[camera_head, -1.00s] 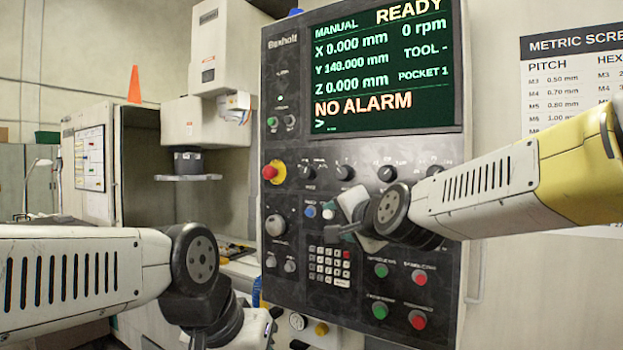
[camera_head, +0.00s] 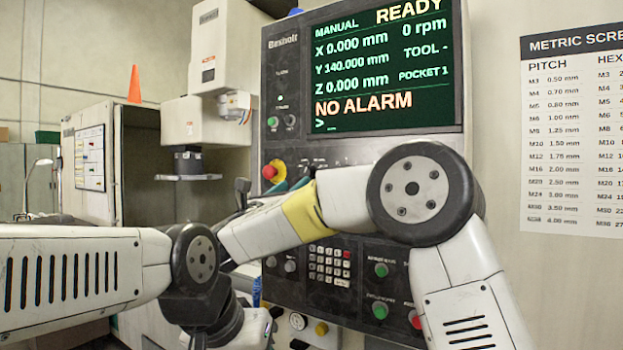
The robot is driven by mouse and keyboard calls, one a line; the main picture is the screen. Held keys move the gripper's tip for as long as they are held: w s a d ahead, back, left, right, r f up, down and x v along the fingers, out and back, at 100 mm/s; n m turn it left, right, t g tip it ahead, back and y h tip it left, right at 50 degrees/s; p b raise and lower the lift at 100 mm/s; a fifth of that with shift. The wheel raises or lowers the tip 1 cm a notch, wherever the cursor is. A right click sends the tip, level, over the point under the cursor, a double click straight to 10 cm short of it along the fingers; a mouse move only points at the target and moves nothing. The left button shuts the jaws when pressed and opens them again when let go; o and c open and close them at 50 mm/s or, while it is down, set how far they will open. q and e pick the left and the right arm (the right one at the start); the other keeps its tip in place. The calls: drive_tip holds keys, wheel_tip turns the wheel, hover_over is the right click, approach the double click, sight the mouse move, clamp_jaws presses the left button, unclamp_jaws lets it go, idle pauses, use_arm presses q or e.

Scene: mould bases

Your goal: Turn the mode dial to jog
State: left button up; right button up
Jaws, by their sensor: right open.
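The control panel (camera_head: 340,270) faces me, and its screen (camera_head: 385,75) reads MANUAL, READY and NO ALARM. The mode dial cannot be made out; my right forearm covers most of the dial row, with only a strip of labels above it showing. My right arm reaches left across the panel, and a dark part of my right gripper (camera_head: 243,188) shows at the panel's left edge, left of the dial row. The gripper is open, its jaws largely hidden, with nothing seen in it. My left gripper (camera_head: 255,328) is low at the bottom edge, its jaws not clear.
A red emergency stop (camera_head: 269,171) sits close above my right forearm. The keypad (camera_head: 330,262) and green buttons (camera_head: 381,270) lie below it. The machine's open bay is on the left; a wall chart (camera_head: 570,130) hangs on the right.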

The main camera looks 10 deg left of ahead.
sight(305, 175)
drive_tip(key=x, duration=0.6)
clamp_jaws()
